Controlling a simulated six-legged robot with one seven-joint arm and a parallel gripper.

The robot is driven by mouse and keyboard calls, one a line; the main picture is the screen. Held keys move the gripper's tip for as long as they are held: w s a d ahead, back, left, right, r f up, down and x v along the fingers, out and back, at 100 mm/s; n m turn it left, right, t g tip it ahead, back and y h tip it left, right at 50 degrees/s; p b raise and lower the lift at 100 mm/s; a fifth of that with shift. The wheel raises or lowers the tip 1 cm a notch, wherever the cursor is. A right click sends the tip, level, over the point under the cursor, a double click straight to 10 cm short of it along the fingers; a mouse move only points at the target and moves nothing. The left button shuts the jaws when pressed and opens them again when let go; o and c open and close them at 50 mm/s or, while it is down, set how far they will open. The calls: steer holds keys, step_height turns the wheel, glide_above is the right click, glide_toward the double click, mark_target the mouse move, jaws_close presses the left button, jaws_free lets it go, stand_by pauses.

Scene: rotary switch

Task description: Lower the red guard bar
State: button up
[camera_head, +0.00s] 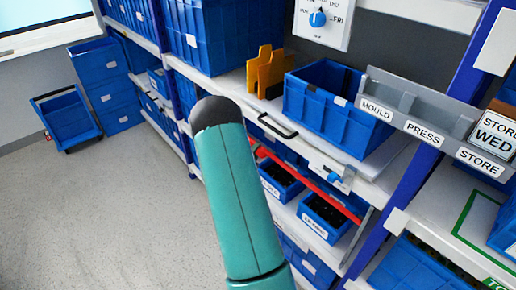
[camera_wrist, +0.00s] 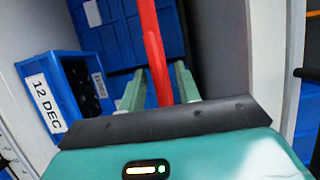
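The red guard bar (camera_head: 310,180) runs slantwise across the front of the middle shelf in the head view, its left part near my teal arm. In the wrist view the red bar (camera_wrist: 152,45) comes down from the top and passes between the two pale green fingers of my gripper (camera_wrist: 160,85). The fingers stand apart, with narrow gaps showing on both sides of the bar. My gripper itself is hidden behind my arm in the head view.
A panel with a small blue knob (camera_head: 335,177) sits just above the bar. Blue bins (camera_head: 325,217) stand on the shelf behind it. A black handle (camera_head: 277,125) is on the shelf edge above. In the wrist view a bin labelled "12 DEC" (camera_wrist: 60,95) is at left. Open floor (camera_head: 100,220) lies left.

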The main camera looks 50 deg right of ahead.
steer(key=shift+w+d, duration=0.2)
steer(key=shift+d, duration=0.45)
steer(key=shift+w+d, duration=0.15)
steer(key=shift+d, duration=0.5)
jaws_close()
steer(key=shift+f, duration=0.1)
step_height(320, 180, down, 20)
steer(key=shift+a+f, duration=0.1)
steer(key=shift+f, duration=0.1)
